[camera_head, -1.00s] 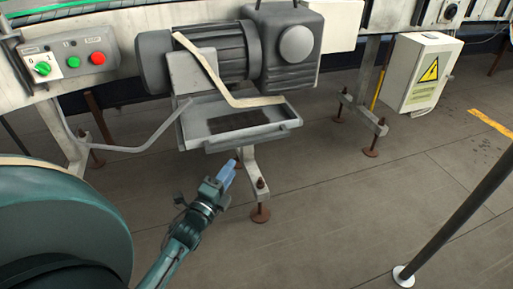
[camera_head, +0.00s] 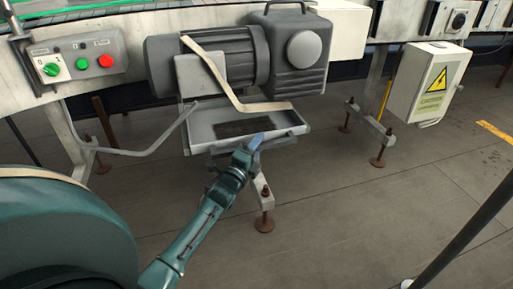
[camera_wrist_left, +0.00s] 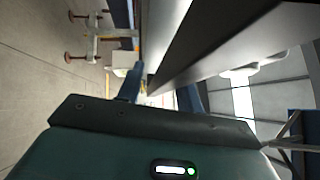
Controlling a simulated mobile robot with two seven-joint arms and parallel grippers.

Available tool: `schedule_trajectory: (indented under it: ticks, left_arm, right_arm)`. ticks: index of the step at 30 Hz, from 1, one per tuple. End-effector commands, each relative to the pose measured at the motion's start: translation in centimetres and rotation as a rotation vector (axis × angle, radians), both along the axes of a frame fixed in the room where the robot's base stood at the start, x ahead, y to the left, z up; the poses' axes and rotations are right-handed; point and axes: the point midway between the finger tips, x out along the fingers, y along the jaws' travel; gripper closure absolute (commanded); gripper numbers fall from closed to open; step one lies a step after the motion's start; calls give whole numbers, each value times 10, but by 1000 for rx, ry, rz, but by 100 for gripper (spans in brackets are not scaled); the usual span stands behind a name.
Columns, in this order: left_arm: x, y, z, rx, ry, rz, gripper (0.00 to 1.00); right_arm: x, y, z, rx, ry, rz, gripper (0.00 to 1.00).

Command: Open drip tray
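The drip tray (camera_head: 203,122) is a shallow grey metal tray with a dark grate, below the motor in the head view. My left gripper (camera_head: 253,143) is at the tray's front edge, right of its middle, and partly covers the front handle there. In the left wrist view the two blue fingers of my left gripper (camera_wrist_left: 160,92) stand apart. A grey metal edge (camera_wrist_left: 210,50) of the tray or its handle runs down to the space between them. I cannot tell whether the fingers touch it. My right gripper is not in view.
A grey motor (camera_head: 210,58) stands above the tray, with a beige strip (camera_head: 215,75) hanging over it. A control box (camera_head: 75,58) is at the left and a white warning cabinet (camera_head: 428,85) at the right. A support leg (camera_head: 260,185) stands below the tray. The floor in front is clear.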

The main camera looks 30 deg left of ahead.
Motion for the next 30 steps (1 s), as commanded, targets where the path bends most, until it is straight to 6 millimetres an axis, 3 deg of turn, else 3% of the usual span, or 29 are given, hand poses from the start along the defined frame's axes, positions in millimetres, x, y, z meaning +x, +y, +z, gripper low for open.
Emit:
schedule_trajectory:
  ticks: [4,17,30]
  left_arm:
    - [0,0,0,0,0,0,65]
    - [-1,0,0,0,0,0,100]
    - [-1,0,0,0,0,0,100]
  right_arm:
    - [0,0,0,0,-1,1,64]
    - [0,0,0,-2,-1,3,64]
    - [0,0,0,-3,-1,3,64]
